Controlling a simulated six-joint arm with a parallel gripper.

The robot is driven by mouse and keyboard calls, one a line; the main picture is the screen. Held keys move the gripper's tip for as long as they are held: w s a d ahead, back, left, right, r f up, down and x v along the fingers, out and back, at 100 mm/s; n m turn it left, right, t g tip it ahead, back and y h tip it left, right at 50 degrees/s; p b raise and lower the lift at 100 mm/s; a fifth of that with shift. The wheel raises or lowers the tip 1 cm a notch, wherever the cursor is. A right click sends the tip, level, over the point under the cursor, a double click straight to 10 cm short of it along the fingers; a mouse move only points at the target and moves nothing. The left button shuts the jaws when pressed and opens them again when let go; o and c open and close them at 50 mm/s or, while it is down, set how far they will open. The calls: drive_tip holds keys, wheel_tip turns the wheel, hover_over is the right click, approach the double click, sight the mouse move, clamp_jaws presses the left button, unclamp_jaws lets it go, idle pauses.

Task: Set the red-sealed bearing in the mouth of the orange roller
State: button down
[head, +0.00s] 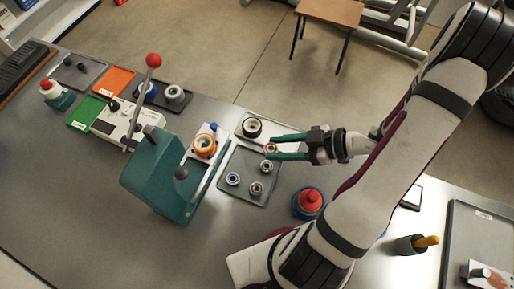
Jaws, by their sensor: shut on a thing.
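My gripper (271,147) reaches in from the right in the head view, its two green fingers shut on the red-sealed bearing (270,148). The bearing is small, with a reddish ring, and shows between the fingertips over the upper part of the grey parts tray (240,196). I cannot tell its exact height above the tray. The orange roller (204,143) stands on the light plate of the green press, left of my gripper and apart from it. Its round open mouth faces up.
The green press (152,180) has a red-knobbed lever (153,60) standing tall behind it. The tray holds a blue-ringed bearing (233,179) and other bearings. A dark-rimmed roller (251,127) stands behind. A red-and-blue object (309,202) stands right of the tray.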

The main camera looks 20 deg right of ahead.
drive_tip(key=v, duration=0.5)
drive_tip(key=r+n+g+y, duration=0.1)
drive_tip(key=n+g+y, duration=0.1)
drive_tip(key=n+g, duration=0.25)
hover_over(211, 141)
drive_tip(key=shift+r, duration=0.1)
drive_tip(key=shift+a+f, duration=0.1)
drive_tip(key=shift+f, duration=2.8)
drive_tip(key=shift+f, duration=0.55)
drive_tip(key=c, duration=0.7)
unclamp_jaws()
drive_tip(key=v, duration=1.1)
